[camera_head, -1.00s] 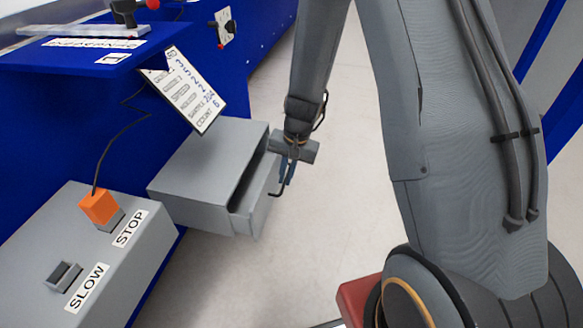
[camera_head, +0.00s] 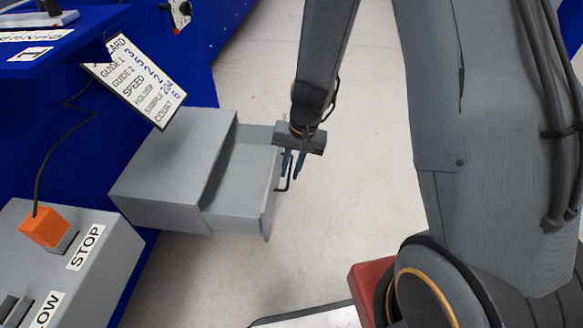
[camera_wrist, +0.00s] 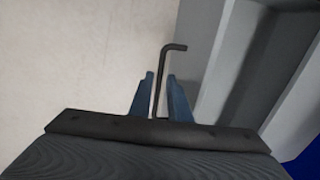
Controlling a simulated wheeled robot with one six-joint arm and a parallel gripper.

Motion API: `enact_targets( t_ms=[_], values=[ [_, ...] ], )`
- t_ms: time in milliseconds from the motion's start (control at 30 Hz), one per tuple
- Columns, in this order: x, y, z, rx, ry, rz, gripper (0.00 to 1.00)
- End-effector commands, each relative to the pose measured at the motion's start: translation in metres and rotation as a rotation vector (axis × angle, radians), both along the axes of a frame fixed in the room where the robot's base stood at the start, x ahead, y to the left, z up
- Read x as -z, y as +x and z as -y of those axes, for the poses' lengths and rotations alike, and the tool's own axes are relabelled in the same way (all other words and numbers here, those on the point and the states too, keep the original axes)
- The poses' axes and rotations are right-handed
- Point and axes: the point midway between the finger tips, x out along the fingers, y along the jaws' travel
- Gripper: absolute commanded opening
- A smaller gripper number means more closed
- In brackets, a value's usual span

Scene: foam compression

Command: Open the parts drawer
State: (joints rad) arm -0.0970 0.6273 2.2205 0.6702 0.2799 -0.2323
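The grey parts drawer (camera_head: 238,190) stands partly pulled out of its grey housing (camera_head: 170,170) in the head view. Its visible inside looks bare. A thin black bent handle (camera_head: 281,189) is on its front face; it also shows in the wrist view (camera_wrist: 163,72). My gripper (camera_head: 293,172) is at the drawer front. Its two blue fingers (camera_wrist: 161,76) stand apart, one on each side of the handle bar, with a small gap visible on both sides. The drawer and housing edges show at the right of the wrist view (camera_wrist: 240,65).
A grey control box with an orange STOP switch (camera_head: 46,228) stands at the lower left. A white card with printed settings (camera_head: 135,82) hangs on the blue machine above the housing. A red block (camera_head: 368,290) is at the lower right. Pale floor (camera_head: 255,80) is clear around the drawer.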

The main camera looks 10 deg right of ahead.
Motion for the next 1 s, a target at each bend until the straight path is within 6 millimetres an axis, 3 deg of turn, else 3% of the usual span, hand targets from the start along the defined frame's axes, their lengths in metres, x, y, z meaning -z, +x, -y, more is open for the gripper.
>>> enact_targets(
  t_ms=[367,800,1000],
  values=[
    [-0.002,0.001,0.002,0.003,-0.001,0.003,0.27],
    [-0.061,-0.003,0.011,0.002,0.000,0.004,0.27],
    [-0.076,-0.003,0.014,0.003,-0.001,0.002,0.27]
  ],
)
